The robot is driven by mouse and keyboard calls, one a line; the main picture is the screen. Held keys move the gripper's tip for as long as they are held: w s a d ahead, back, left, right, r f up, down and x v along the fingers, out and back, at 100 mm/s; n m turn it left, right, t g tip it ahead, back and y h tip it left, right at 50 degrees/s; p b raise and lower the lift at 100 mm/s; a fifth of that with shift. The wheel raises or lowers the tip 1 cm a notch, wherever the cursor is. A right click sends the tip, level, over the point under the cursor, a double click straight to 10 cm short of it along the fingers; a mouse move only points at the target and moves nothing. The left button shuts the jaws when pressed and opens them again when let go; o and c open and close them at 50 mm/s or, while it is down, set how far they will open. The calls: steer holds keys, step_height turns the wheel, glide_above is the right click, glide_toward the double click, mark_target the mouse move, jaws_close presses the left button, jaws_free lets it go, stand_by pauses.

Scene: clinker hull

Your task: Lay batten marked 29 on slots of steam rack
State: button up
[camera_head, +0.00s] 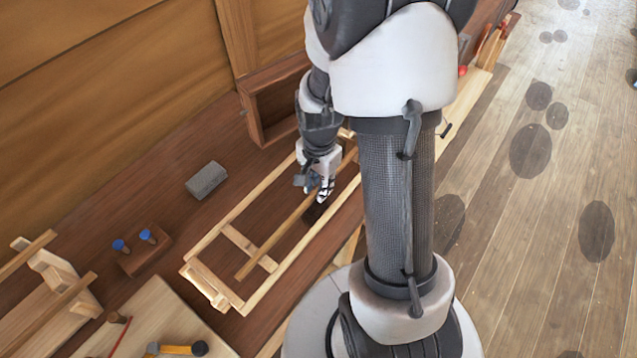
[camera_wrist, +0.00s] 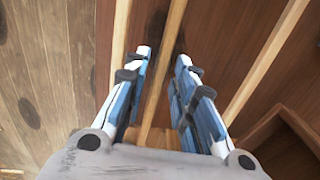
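A long thin brown batten (camera_head: 275,239) lies lengthwise inside a pale wooden frame (camera_head: 214,243), its near end over a cross-piece; no number is legible. My gripper (camera_head: 320,190) is low over the frame, at the batten. In the wrist view my gripper (camera_wrist: 164,55) is open, with blue-and-white fingers on both sides of the batten (camera_wrist: 172,30) and gaps beside it. A notched pale wooden stand (camera_head: 52,268) at the left carries thin strips. I cannot tell for certain whether the frame or the stand is the steam rack. The far part of the batten is hidden by my arm.
A grey block (camera_head: 206,180) and a small wooden block with blue-topped pegs (camera_head: 143,254) lie on the brown bench. An open wooden box (camera_head: 276,100) stands by the wall. A hammer (camera_head: 177,349) lies on a pale board at the front. Open floor is at the right.

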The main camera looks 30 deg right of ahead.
steer(key=shift+o, duration=0.6)
steer(key=shift+r, duration=0.1)
steer(key=shift+r, duration=0.4)
step_height(320, 180, up, 11)
